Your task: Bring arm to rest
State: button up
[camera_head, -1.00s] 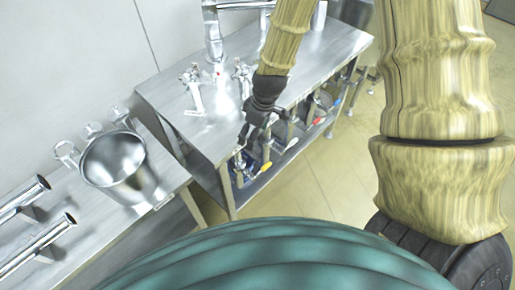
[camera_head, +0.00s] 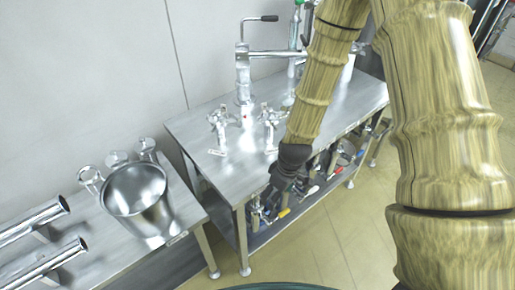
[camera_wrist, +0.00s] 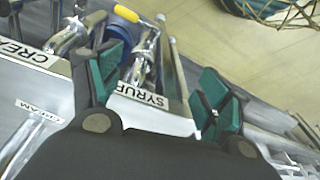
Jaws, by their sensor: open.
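My gripper (camera_head: 275,199) hangs at the front edge of the steel table (camera_head: 190,130), close to the valves below its top. In the wrist view my gripper (camera_wrist: 160,75) shows two dark fingers with green pads, spread apart with nothing between them. Beyond the fingers are metal pipes and a valve with a yellow handle (camera_wrist: 127,13). Labels reading CREAM (camera_wrist: 38,112) and SYRUP (camera_wrist: 143,97) lie close by. My wood-textured arm comes down from the upper right in the head view and hides part of the table.
A steel bucket (camera_head: 138,197) stands on a lower bench at left, beside metal tubes (camera_head: 40,262). Two taps (camera_head: 222,125) and a tall faucet (camera_head: 243,75) stand on the table. Valves with yellow (camera_head: 284,213) and red (camera_head: 313,191) handles line its front. The floor (camera_head: 345,235) at right is clear.

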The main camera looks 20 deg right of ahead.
jog(key=shift+f, duration=0.1)
jog(key=s+a+f+m+g+h+b, duration=0.1)
jog(key=s+f+m+b, duration=0.2)
jog(key=s+f, duration=1.6)
jog(key=s+m, duration=0.3)
jog(key=s, duration=0.1)
jog(key=shift+f+m+b, duration=0.3)
jog(key=shift+f+b, duration=0.05)
jog(key=shift+f, duration=0.05)
jog(key=shift+s+f, duration=0.2)
jog(key=shift+s, duration=0.3)
jog(key=shift+c, duration=0.2)
